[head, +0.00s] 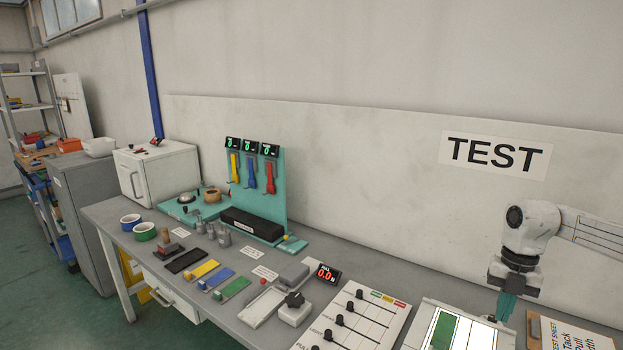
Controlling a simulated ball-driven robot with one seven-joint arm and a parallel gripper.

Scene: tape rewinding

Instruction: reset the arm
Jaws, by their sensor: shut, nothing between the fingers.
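My arm comes in from the right edge in the head view, with its white wrist (530,228) in front of the back panel. My gripper (505,312) points down with its teal fingers shut and nothing between them. It hangs at the right end of the bench, in front of the gap between a white tray with a green panel (444,330) and a test sheet board (578,333). I cannot tell how high the fingertips are above the bench.
The grey bench (225,307) holds several small items: colored strips, a slider panel (358,318), a knob box (295,308), a red display (327,273). A teal stand (282,193) with hanging tools rises mid-bench. A white cabinet (160,175) stands left. Space above the bench is free.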

